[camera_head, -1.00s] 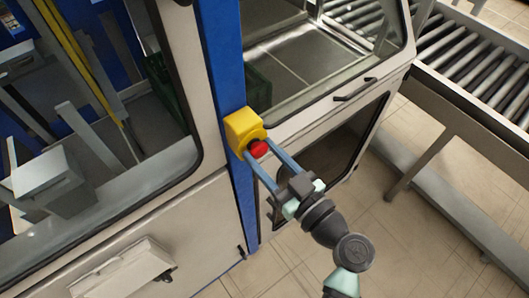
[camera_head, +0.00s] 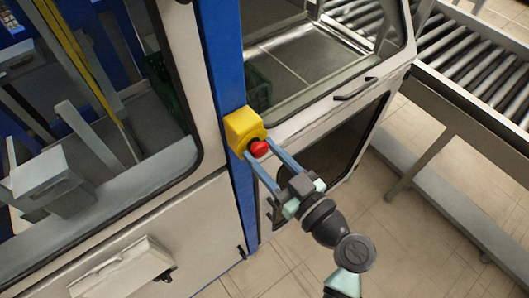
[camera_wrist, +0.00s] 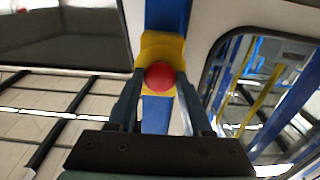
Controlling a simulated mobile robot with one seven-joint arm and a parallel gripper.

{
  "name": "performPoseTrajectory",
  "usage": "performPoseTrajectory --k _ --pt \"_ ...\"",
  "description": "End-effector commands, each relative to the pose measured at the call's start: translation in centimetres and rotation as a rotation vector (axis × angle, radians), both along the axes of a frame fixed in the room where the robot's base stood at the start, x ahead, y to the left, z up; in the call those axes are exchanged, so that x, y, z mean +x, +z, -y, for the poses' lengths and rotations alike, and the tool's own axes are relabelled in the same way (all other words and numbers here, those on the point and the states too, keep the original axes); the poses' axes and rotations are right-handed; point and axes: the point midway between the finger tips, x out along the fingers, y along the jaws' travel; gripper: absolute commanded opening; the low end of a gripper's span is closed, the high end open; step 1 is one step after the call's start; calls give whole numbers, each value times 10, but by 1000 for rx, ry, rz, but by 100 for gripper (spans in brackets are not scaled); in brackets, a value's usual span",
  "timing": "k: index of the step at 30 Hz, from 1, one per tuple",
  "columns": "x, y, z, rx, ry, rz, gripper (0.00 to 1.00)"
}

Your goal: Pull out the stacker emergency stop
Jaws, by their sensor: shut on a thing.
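The stacker emergency stop is a red button (camera_head: 259,148) on a yellow box (camera_head: 243,128), fixed to a blue upright post. My gripper (camera_head: 259,153) comes from the lower right, with one long blue-grey finger on each side of the red button. In the wrist view the red button (camera_wrist: 159,76) sits between the two fingertips (camera_wrist: 159,80), with the yellow box (camera_wrist: 160,45) behind it. The gripper is shut on the red button. The fingertips hide the button's sides.
The blue post (camera_head: 224,60) stands between two pale machine panels with windows. A door with a dark handle (camera_head: 356,90) is to the right of the box. A roller conveyor (camera_head: 470,60) runs at the upper right. Tiled floor (camera_head: 420,215) is open at the lower right.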

Motion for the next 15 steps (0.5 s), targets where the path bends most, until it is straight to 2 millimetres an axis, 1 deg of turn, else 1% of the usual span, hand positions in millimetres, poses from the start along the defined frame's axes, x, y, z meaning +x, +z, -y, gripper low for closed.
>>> performPoseTrajectory --k 1,7,15 --pt "-2 -3 2 0 0 2 0" --pt "-9 -4 7 -1 -1 2 0" --pt "-10 0 7 0 -1 0 0"
